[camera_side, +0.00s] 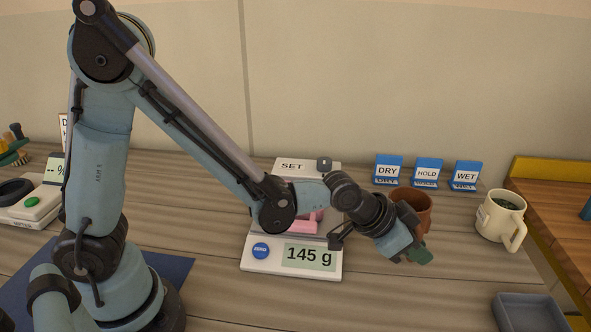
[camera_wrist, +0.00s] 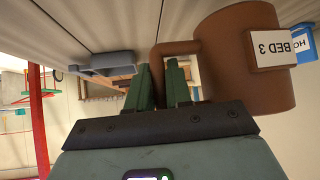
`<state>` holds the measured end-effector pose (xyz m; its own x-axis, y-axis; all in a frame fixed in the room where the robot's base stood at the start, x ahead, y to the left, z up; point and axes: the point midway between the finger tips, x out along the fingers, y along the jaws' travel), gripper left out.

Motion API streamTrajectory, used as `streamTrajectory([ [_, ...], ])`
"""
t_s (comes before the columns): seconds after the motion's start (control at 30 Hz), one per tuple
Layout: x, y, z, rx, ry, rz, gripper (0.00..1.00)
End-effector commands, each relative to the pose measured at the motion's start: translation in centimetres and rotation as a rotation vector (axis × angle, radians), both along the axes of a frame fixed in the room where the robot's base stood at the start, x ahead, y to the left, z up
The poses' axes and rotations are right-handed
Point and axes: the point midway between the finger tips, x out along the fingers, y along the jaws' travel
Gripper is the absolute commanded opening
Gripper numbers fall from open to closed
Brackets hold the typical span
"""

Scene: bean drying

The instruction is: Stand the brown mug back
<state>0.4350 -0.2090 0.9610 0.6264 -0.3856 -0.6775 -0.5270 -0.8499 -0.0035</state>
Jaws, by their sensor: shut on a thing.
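The brown mug (camera_side: 414,207) is upright in the side view, right of the scale and partly behind my gripper (camera_side: 424,258). In the wrist view, which is upside down, the mug (camera_wrist: 222,65) bears a white label reading BED 3. My gripper's green fingers (camera_wrist: 157,85) are on either side of the mug's squared handle, shut on it. Its base is hidden by my wrist in the side view, so I cannot tell whether it touches the table.
A white scale (camera_side: 262,266) reads 145 g, with a pink thing (camera_side: 300,226) on it. DRY (camera_side: 388,170), HOLD (camera_side: 427,173) and WET (camera_side: 466,176) cards stand behind. A cream mug (camera_side: 497,221) stands right, and a grey tray (camera_side: 530,300) front right.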

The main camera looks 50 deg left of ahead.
Motion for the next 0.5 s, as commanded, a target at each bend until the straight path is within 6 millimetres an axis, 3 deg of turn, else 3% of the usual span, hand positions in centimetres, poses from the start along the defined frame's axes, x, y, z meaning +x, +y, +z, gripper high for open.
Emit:
streamTrajectory([
  [0.5,0.3,0.2,-4.1,0.001,-0.002,0.000,0.00],
])
